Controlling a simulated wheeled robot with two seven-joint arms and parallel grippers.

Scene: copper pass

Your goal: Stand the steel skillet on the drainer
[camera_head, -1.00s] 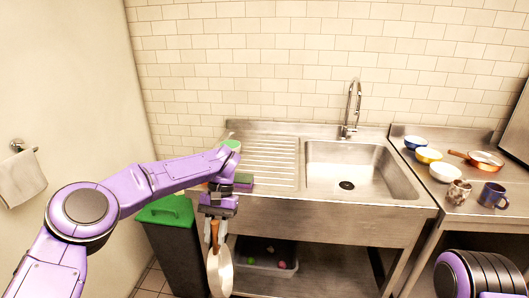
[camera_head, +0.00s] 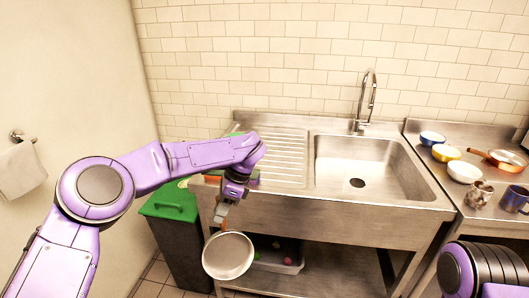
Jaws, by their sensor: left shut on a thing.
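My left gripper (camera_head: 224,207) points down in front of the sink unit's left end. It is shut on the handle of the steel skillet (camera_head: 229,256). The skillet hangs below the gripper, its round pan facing me, in front of the lower shelf and below the counter edge. Most of its handle is hidden by the gripper. The drainer (camera_head: 281,160) is the ribbed steel surface left of the sink basin, behind and above the skillet. My right arm shows at the lower right, but its gripper is out of the picture.
A green-lidded bin (camera_head: 170,204) stands left of the sink unit. A green item and other small things sit at the drainer's left edge, partly behind my arm. The sink basin (camera_head: 395,172) is empty. Bowls, mugs and a copper pan (camera_head: 503,160) stand on the right counter.

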